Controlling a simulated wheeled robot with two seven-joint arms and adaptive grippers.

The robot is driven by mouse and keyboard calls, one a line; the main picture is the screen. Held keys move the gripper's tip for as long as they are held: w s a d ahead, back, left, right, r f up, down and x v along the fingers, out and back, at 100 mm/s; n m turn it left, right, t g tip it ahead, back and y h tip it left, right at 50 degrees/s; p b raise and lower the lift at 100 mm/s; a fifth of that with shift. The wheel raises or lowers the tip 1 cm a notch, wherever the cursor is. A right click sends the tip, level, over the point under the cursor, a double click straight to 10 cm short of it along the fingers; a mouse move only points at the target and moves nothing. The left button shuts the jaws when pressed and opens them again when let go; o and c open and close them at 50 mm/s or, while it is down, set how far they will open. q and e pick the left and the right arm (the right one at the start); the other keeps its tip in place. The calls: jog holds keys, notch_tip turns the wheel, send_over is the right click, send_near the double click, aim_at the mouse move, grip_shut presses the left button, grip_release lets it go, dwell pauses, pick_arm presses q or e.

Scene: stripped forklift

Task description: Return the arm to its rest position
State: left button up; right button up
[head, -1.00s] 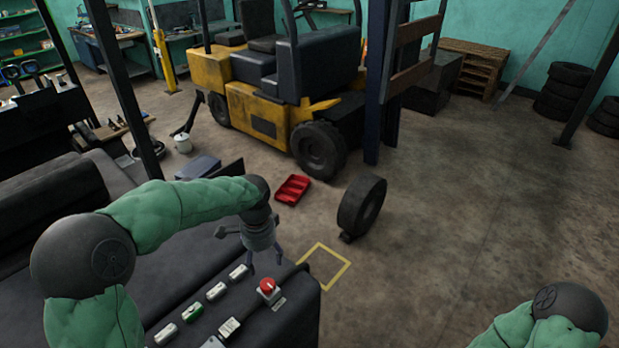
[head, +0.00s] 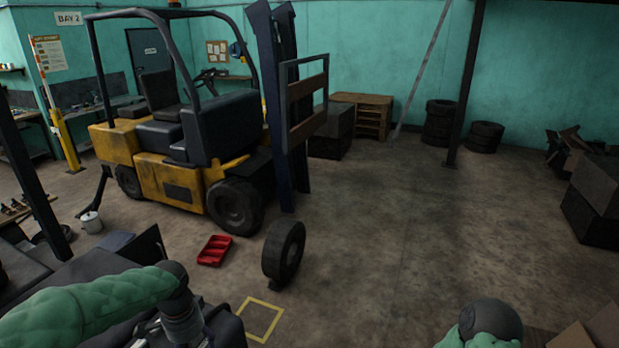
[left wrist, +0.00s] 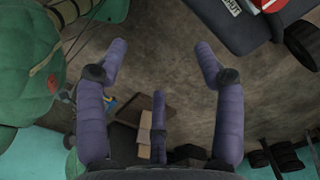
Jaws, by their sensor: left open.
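My left arm, in a green padded sleeve, comes in at the lower left of the head view. Its wrist points down over the dark console (head: 222,328), and the bottom edge of the picture cuts off the gripper. In the left wrist view the left gripper (left wrist: 161,55) is open, its purple fingers spread with nothing between them. Bare floor lies beyond the fingers. Of my right arm, only a dark joint and some green sleeve show at the lower right of the head view; its gripper is out of view.
A red button (left wrist: 269,4) is on the console. A yellow forklift (head: 175,180), a red tray (head: 214,250), a standing wheel (head: 283,250) and a yellow floor square (head: 262,318) lie beyond. Stacked tyres (head: 440,124) stand by the far wall. The middle floor is clear.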

pick_arm(q)
jog(key=s+d+f+n+h+b, duration=0.1)
jog(key=d+f+b, duration=0.25)
jog(key=f, duration=0.65)
jog(key=s+d+f+n+h+b, duration=0.1)
jog(key=d+f+n+b, duration=0.2)
jog(key=f, duration=0.8)
jog(key=s+d+f+h+b, duration=0.1)
jog(key=d+f+b, duration=0.35)
jog(key=f, duration=0.55)
jog(key=s+d+f+n+b, duration=0.2)
jog(key=s+f+b, duration=0.2)
jog(key=f, duration=0.4)
jog(key=s+d+f+n+b, duration=0.2)
jog(key=s+f+n+b, duration=0.1)
jog(key=f, duration=0.5)
jog(key=s+d+f+n+b, duration=0.2)
jog(key=s+f+b, duration=0.4)
jog(key=f, duration=0.3)
jog(key=shift+h, duration=0.4)
pick_arm(e)
notch_tip(320, 180, down, 25)
jog(key=shift+w+a, duration=0.2)
jog(key=shift+w, duration=0.25)
